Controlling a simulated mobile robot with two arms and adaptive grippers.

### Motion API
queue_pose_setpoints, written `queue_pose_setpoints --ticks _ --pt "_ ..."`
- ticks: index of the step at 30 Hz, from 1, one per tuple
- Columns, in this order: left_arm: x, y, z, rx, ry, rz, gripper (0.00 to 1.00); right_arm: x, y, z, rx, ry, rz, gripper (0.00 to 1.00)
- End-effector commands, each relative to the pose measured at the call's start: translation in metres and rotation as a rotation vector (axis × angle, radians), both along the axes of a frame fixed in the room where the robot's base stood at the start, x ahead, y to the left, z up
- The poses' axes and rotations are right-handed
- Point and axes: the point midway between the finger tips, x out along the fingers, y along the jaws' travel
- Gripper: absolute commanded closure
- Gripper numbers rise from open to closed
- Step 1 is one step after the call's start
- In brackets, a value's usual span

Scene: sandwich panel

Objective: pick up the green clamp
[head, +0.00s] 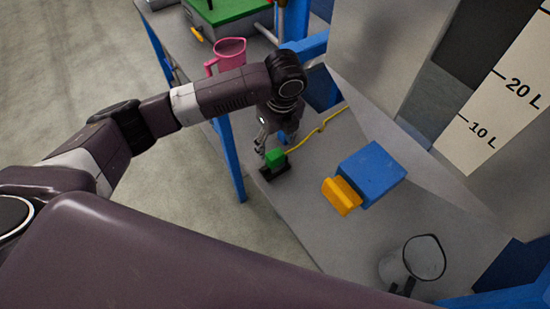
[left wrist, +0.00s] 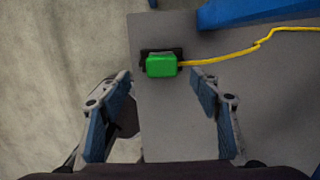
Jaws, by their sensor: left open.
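The green clamp (head: 275,157) is a small green block on a dark base, lying near the left edge of the grey table, with a yellow cord running from it to the right. It also shows in the left wrist view (left wrist: 161,66), ahead of the fingertips. My left gripper (head: 273,145) is just above and behind the clamp in the head view. In the left wrist view the two blue-padded fingers (left wrist: 167,86) are wide apart and empty, with the clamp between their lines but farther off. My right gripper is not in view.
A blue box with an orange front (head: 370,174) stands right of the clamp. A clear jug (head: 413,262) stands near the front right. A pink jug (head: 228,53) is at the back left. The table (head: 300,215) is bare around the clamp.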

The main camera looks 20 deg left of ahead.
Motion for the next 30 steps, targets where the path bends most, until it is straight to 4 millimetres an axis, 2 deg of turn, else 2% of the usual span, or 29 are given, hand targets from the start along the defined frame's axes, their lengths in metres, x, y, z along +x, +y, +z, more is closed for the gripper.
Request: queue_pose_setpoints --ticks 17,26,30 --pt "0.006 0.004 -0.07 0.002 0.001 -0.001 0.42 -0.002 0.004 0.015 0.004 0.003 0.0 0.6" --pt "0.007 0.004 -0.075 0.001 -0.002 -0.002 0.43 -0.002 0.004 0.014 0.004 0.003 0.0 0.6" --pt "0.007 0.004 -0.074 0.001 -0.002 -0.002 0.59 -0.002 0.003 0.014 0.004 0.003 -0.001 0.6"
